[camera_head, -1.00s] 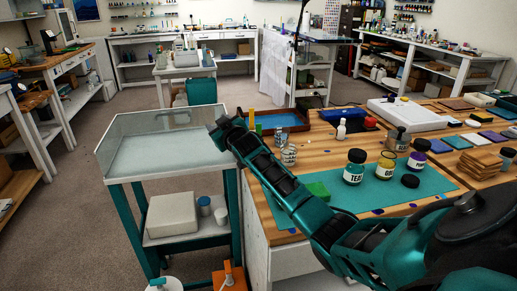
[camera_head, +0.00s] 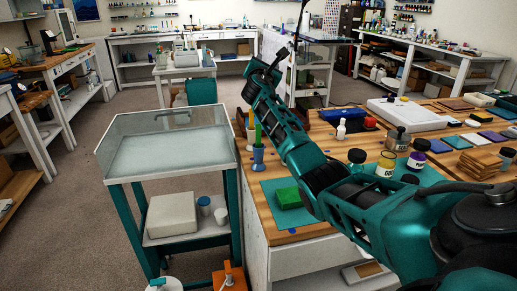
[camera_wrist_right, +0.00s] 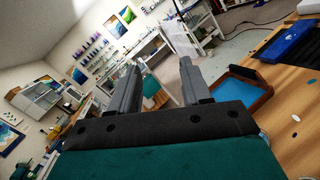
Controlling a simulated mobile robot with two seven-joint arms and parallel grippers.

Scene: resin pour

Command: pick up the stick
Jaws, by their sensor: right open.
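My right gripper (camera_head: 262,64) is raised above the far left part of the wooden workbench, open and empty. Its two grey fingers stand apart in the right wrist view (camera_wrist_right: 158,82), with nothing between them. A blue cup (camera_head: 258,156) stands on the bench near its left edge, below and in front of my right arm. A green stick (camera_head: 258,131) stands upright in or just behind the cup, and a yellow stick-like piece (camera_head: 251,118) shows beside it. I cannot tell which one is the task's stick. My left gripper is not in view.
A green block (camera_head: 288,198) lies on the teal mat near the bench front. Jars (camera_head: 386,163) and a white bottle (camera_head: 341,128) stand to the right of my arm. A blue-lined tray (camera_wrist_right: 243,88) shows in the wrist view. A glass-sided cart (camera_head: 166,150) stands left of the bench.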

